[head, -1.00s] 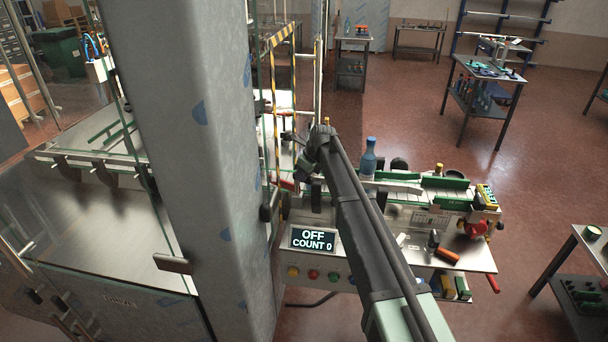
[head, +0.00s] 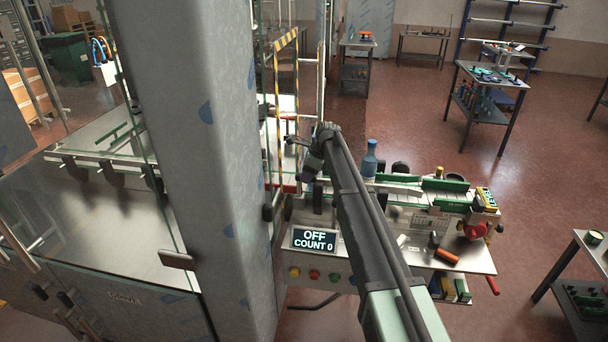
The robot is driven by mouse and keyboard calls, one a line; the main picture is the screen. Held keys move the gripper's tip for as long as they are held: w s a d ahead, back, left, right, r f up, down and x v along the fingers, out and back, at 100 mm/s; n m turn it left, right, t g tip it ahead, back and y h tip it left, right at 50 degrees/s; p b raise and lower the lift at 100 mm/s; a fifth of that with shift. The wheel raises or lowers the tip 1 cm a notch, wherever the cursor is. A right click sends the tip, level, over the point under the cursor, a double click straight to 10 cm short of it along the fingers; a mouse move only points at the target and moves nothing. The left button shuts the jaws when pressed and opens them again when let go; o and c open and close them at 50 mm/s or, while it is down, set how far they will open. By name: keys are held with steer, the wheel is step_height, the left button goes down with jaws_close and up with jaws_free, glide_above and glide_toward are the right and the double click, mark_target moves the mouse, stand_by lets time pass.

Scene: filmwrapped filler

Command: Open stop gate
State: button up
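My gripper (head: 294,142) is at the far end of my arm, small and dark, above the conveyor line beside the yellow-black striped guard frame. I cannot tell whether its fingers are open or shut. I cannot pick out the stop gate for sure; the part of the line behind my arm is hidden. A blue bottle (head: 370,158) stands upright on the conveyor (head: 400,188), just right of my arm. The display (head: 314,240) on the front panel reads OFF and COUNT 0.
A large grey film-wrapped column (head: 205,130) and glass panels block the left. An orange-handled tool (head: 446,255) lies on the machine's front shelf. A red knob (head: 474,230) sits at the right end. A side table (head: 590,240) stands at far right; open floor lies between.

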steer(key=shift+o, duration=0.4)
steer(key=shift+r, duration=0.15)
steer(key=p+v, duration=1)
steer(key=shift+d+r, duration=0.2)
steer(key=shift+r, duration=0.05)
